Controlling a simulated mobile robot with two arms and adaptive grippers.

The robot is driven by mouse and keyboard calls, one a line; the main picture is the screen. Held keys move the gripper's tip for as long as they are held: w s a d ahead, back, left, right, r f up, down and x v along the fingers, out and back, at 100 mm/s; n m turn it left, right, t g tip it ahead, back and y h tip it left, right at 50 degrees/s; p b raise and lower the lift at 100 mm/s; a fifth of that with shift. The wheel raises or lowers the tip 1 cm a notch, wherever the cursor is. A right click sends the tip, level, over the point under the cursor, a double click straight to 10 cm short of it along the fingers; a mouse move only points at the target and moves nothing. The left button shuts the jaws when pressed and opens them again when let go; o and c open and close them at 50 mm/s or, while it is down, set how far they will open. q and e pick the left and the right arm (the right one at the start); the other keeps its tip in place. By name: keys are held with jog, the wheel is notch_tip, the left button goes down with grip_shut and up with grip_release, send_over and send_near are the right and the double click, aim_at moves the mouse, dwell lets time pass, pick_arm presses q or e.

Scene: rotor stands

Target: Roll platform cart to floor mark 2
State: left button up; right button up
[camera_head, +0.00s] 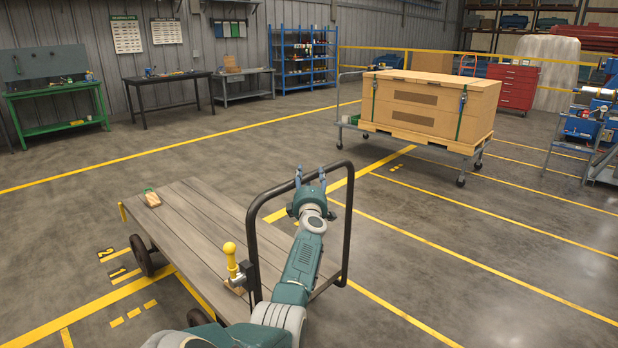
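The platform cart (190,232) has a grey plank deck, dark wheels and a black tube handle (258,262) at its near right end. My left arm reaches over the deck to the handle. My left gripper (310,177) has its two fingers spread apart at the handle's top bar; whether they touch it I cannot tell. A yellow-knobbed lever (231,262) stands upright beside the handle. Small floor markings that look like a 2 (107,253) and a 1 (119,273) lie left of the cart. My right gripper is not in view.
A small wooden block (152,199) lies on the deck. A metal cart (468,153) with a large strapped crate (430,100) stands at the back right. Yellow lines cross the floor. Workbenches line the left wall. The floor behind the cart and at the front right is clear.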

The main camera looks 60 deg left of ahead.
pick_arm(q)
jog(key=shift+d, duration=0.1)
jog(key=shift+d, duration=0.2)
jog(key=v, duration=1.1)
jog(key=shift+s, duration=0.3)
jog(key=shift+d, duration=0.15)
